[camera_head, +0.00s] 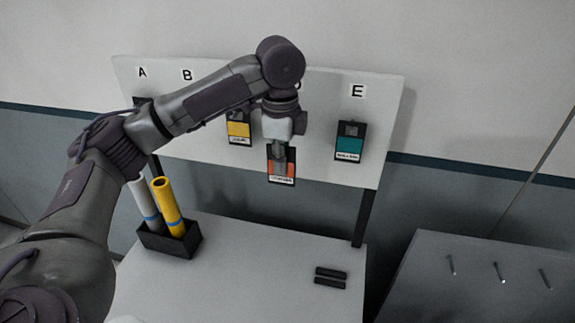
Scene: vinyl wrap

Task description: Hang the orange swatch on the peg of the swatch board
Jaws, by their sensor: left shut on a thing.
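The orange swatch (275,168) is a small dark card with an orange panel and a white label strip. My left gripper (279,151) is shut on its upper part and holds it in front of the lower edge of the white swatch board (315,160). Whether the swatch touches the board or a peg, I cannot tell. The arm covers the board's middle, and no free peg shows. A yellow swatch (238,128) hangs left of the gripper, and a teal swatch (349,143) hangs at the right under the letter E. My right gripper is not in view.
Below the board is a pale table (255,270). A black holder (182,243) with a yellow roll (167,203) and a white roll (147,205) stands at its left. Two dark bars (331,277) lie at the right. A grey panel with several pegs (500,272) is at the far right.

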